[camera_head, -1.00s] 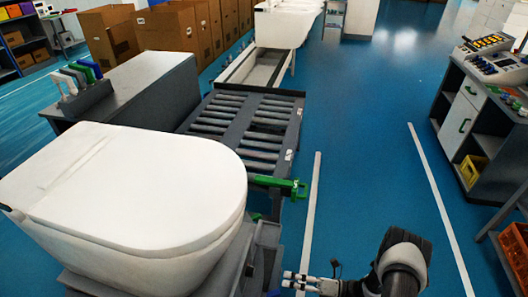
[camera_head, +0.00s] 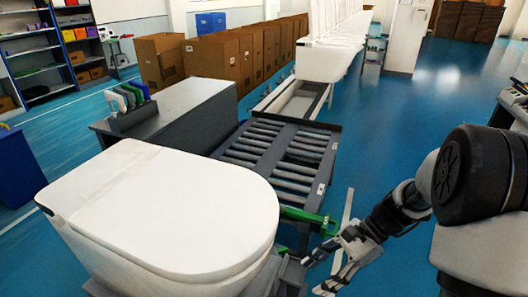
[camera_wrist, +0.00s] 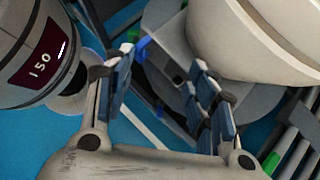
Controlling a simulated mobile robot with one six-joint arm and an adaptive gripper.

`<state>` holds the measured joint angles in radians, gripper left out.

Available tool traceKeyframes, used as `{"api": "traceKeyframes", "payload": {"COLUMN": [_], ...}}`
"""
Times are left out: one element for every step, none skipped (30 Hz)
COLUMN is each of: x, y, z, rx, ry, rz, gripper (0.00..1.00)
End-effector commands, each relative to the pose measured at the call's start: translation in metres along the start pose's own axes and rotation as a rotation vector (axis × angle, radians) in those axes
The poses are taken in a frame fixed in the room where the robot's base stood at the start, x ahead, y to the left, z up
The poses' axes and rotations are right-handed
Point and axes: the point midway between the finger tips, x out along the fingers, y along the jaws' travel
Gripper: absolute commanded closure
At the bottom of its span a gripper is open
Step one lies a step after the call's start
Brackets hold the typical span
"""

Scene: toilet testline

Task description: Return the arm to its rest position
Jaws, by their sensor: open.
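My arm (camera_head: 400,205) reaches in from the right edge in the head view, bent, with its wrist low beside the toilet. My gripper (camera_head: 318,272) is at the lower middle, right of the toilet. In the wrist view my gripper (camera_wrist: 160,75) has its two fingers well apart, with nothing between the pads. The white toilet (camera_head: 165,205) with a closed lid sits at the lower left. Its pale underside (camera_wrist: 265,40) fills the upper right of the wrist view, beyond the fingers.
A roller conveyor (camera_head: 283,153) runs behind the toilet, with a green part (camera_head: 308,219) at its near end close to my gripper. A grey cabinet (camera_head: 180,115) stands left of the conveyor, cardboard boxes (camera_head: 210,60) behind. Blue floor (camera_head: 400,110) lies open to the right.

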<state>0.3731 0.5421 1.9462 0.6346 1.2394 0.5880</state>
Motion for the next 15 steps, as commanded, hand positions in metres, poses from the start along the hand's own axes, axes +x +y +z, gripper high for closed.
{"api": "traceKeyframes", "payload": {"x": [-0.010,-0.014,-0.020,-0.024,-0.028,-0.033,-0.036,-0.040,-0.044,-0.047,-0.050,-0.054,-0.057,-0.059,-0.063], "y": [0.008,0.013,0.020,0.026,0.032,0.040,0.045,0.052,0.060,0.066,0.073,0.081,0.087,0.094,0.102], "z": [0.018,0.025,0.036,0.042,0.050,0.058,0.064,0.070,0.077,0.083,0.087,0.093,0.097,0.101,0.106], "rx": [-0.091,-0.143,-0.212,-0.263,-0.314,-0.381,-0.434,-0.484,-0.552,-0.602,-0.653,-0.720,-0.770,-0.820,-0.886], "ry": [0.062,0.097,0.143,0.177,0.211,0.257,0.292,0.326,0.371,0.406,0.440,0.486,0.521,0.555,0.603], "rz": [0.007,0.013,0.022,0.029,0.035,0.044,0.051,0.059,0.069,0.076,0.084,0.094,0.103,0.111,0.121], "gripper": [0.48,0.48,0.48,0.48,0.48,0.48,0.48,0.48,0.48,0.48,0.48,0.48,0.48,0.48,0.48]}}
